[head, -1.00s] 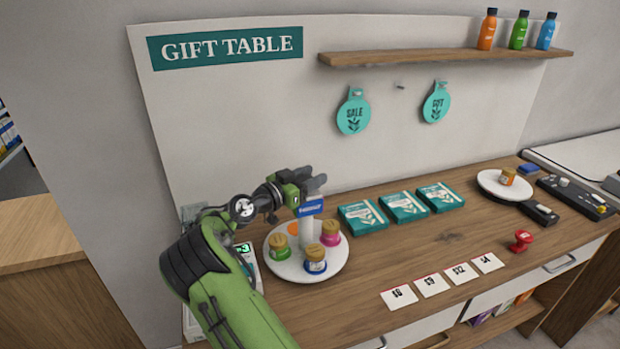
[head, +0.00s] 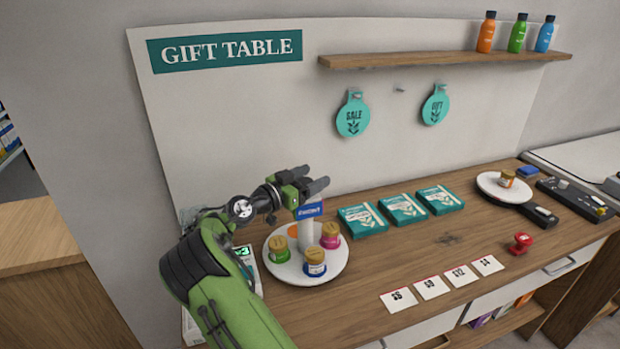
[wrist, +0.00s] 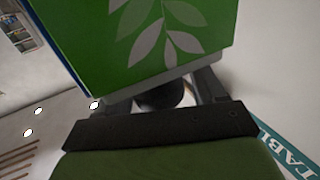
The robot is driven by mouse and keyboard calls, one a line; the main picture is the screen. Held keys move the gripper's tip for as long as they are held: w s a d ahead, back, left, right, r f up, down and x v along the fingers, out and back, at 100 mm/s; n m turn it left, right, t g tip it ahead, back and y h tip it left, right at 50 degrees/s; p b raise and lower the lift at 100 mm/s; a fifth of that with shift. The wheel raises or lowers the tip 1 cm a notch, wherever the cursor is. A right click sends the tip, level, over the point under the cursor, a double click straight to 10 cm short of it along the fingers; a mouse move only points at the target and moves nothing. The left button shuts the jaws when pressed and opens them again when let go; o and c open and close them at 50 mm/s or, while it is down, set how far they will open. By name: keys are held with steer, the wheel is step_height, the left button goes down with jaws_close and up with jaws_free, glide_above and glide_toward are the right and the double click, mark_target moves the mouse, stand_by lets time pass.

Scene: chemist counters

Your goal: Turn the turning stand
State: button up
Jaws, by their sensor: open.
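The turning stand is a round white disc (head: 331,274) on the counter with a post (head: 305,234) at its middle and a blue sign (head: 309,210) on top. An orange round patch (head: 294,230) shows near the post. My gripper (head: 316,180) is open just above the sign, fingers pointing right. In the wrist view a green panel with white leaves (wrist: 120,50) covers much of the fingers (wrist: 205,86); whether they touch it I cannot tell.
Several teal boxes (head: 402,209) lie to the right of the stand. Price cards (head: 432,287) lie near the front edge. The back panel (head: 250,120) rises behind.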

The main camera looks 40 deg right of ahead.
steer(key=a, duration=1.5)
steer(key=shift+w+a, duration=0.3)
steer(key=shift+a, duration=0.1)
steer(key=s+f+n+t+y, duration=0.2)
steer(key=s+n+y, duration=0.3)
steer(key=s+y, duration=0.35)
steer(key=s+a+r+n+t+y, duration=0.1)
steer(key=s+a+n+t+y, duration=0.3)
steer(key=s+a+n+y, duration=0.5)
steer(key=s+a+n, duration=0.4)
steer(key=s+a, duration=0.6)
steer(key=shift+n, duration=0.3)
steer(key=shift+s+r+y, duration=0.1)
steer(key=shift+y, duration=0.15)
